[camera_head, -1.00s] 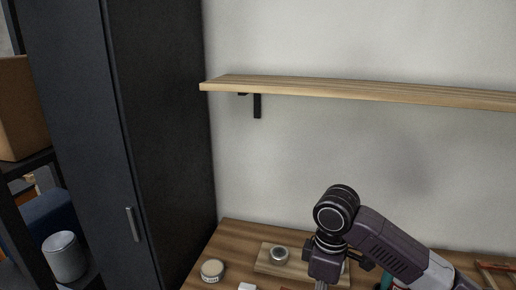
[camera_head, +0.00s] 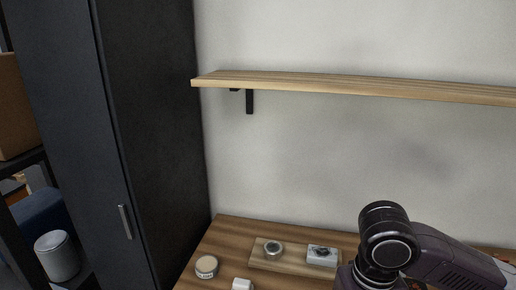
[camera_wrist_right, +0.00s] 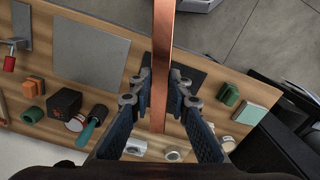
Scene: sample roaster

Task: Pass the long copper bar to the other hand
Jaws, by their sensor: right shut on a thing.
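The long copper bar (camera_wrist_right: 162,40) runs up and down through the middle of the right wrist view, and its upper end leaves the frame. My right gripper (camera_wrist_right: 162,84) is shut on it, with one blue-grey finger on each side, and holds it over the wooden table. In the head view only my right arm shows at the lower right; its gripper and the bar are out of frame or hidden there. My left gripper is in neither view.
The wooden table (camera_head: 228,238) holds a round tin (camera_head: 206,267) and a board (camera_head: 288,266) with small devices. A shelf (camera_head: 350,85) hangs above; a dark cabinet (camera_head: 150,130) stands left. The wrist view shows a grey plate (camera_wrist_right: 90,52) and a teal-handled tool (camera_wrist_right: 92,125).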

